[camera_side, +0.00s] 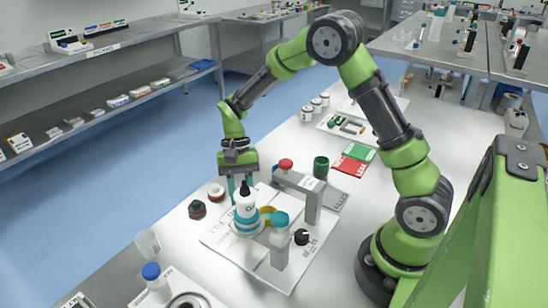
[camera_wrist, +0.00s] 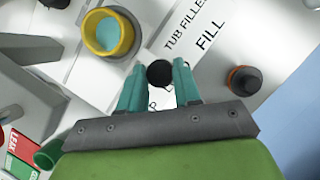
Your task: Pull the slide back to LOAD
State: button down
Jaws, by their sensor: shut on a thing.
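My gripper (camera_side: 241,190) points down over the white tub filler board (camera_side: 222,238), with its teal fingers shut on a round black knob (camera_wrist: 160,73). The knob is between the fingertips in the wrist view; in the side view the black top (camera_side: 244,187) shows above a white, bottle-like body. The slide itself is largely hidden. A yellow cup-like holder (camera_wrist: 110,33) with a teal inside is beside the fingers; it also shows in the side view (camera_side: 268,212). The printed word FILL (camera_wrist: 210,37) is readable ahead of the fingers. I cannot read a LOAD mark.
A teal-and-white banded round part (camera_side: 248,225) stands in front of the fingers. A dark, red-ringed pot (camera_side: 197,209) is left of the board. Red and green cards (camera_side: 353,160) lie behind.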

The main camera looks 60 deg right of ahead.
jog(key=c, duration=0.8)
grip_release()
jog(key=shift+a, duration=0.1)
jog(key=shift+r, duration=0.1)
jog(key=v, duration=1.6)
jog(key=shift+w+r, duration=0.1)
jog(key=shift+r, duration=0.25)
